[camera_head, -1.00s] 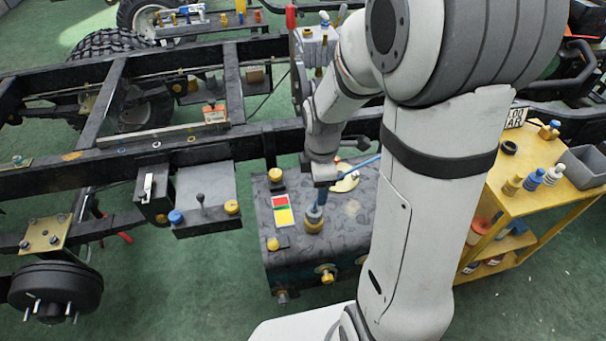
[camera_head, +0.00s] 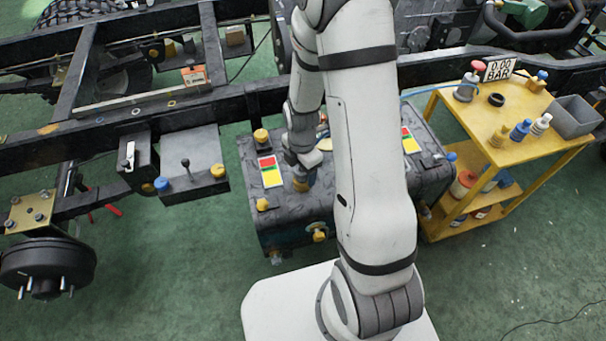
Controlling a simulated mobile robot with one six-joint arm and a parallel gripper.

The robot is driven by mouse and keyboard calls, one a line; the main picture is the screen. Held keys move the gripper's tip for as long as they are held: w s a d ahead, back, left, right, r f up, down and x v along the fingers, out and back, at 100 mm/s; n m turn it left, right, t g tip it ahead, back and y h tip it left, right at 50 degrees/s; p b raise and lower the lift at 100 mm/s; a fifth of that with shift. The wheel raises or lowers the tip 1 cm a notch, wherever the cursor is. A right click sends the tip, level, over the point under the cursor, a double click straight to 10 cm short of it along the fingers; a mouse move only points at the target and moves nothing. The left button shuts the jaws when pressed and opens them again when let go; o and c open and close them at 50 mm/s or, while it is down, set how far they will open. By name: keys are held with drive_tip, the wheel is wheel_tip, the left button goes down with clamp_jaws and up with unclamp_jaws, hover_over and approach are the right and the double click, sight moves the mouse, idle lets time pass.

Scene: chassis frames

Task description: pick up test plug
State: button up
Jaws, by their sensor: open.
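I cannot tell for certain which piece is the test plug. A brass fitting (camera_head: 301,183) stands on top of the dark tank (camera_head: 262,222), beside a red, green and yellow label. My gripper (camera_head: 300,160) is down at this fitting, its jaws open. The arm and gripper hide the fitting's upper part, and I cannot tell whether they touch. On the yellow cart at right stand a small brass plug (camera_head: 499,136), a blue plug (camera_head: 521,129) and a white plug (camera_head: 541,124), in a row and far from my gripper.
The black chassis frame (camera_head: 100,132) runs behind the tank. Green floor is clear in front.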

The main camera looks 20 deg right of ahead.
drive_tip(key=shift+c, duration=0.4)
drive_tip(key=c, duration=1.1)
